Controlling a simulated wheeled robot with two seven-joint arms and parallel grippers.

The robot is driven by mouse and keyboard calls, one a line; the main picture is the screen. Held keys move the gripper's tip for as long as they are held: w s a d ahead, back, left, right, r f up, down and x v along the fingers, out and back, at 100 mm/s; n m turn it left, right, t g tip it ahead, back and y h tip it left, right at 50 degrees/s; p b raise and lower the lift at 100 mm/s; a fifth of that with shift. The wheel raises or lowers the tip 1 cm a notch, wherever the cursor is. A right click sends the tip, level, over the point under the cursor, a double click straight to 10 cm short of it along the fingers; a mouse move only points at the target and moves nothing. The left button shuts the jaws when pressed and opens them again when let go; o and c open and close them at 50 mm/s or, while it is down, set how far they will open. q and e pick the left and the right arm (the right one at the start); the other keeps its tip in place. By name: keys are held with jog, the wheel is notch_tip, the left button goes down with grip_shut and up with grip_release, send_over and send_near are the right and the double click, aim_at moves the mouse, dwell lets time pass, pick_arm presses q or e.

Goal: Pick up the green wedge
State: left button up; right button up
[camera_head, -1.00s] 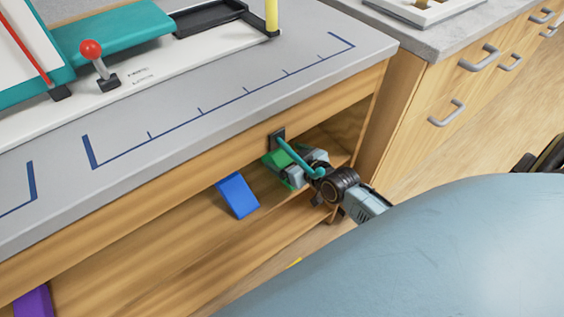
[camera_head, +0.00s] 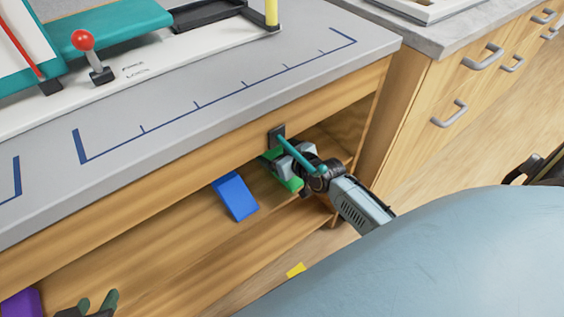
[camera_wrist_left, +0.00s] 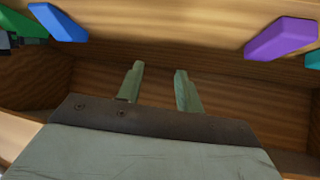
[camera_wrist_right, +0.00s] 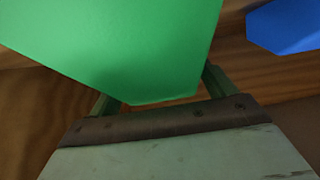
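The green wedge (camera_head: 295,184) is in the right part of the open wooden shelf under the counter, partly hidden by my right gripper (camera_head: 288,168). In the right wrist view the wedge (camera_wrist_right: 125,45) fills the upper left, over the space between the fingers. The right gripper's fingers (camera_wrist_right: 160,90) stand wide apart; the wedge hides part of the left one, and contact is unclear. My left gripper (camera_head: 98,303) is at the bottom left in the head view. Its fingers (camera_wrist_left: 160,88) are apart with nothing between them.
A blue wedge (camera_head: 235,195) lies left of the green one; a purple block (camera_head: 20,303) is farther left. A teal lever (camera_head: 300,153) on a dark mount hangs at the counter's front edge, close to my right gripper. A yellow piece (camera_head: 296,269) shows lower down.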

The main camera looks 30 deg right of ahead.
jog(key=c, duration=0.9)
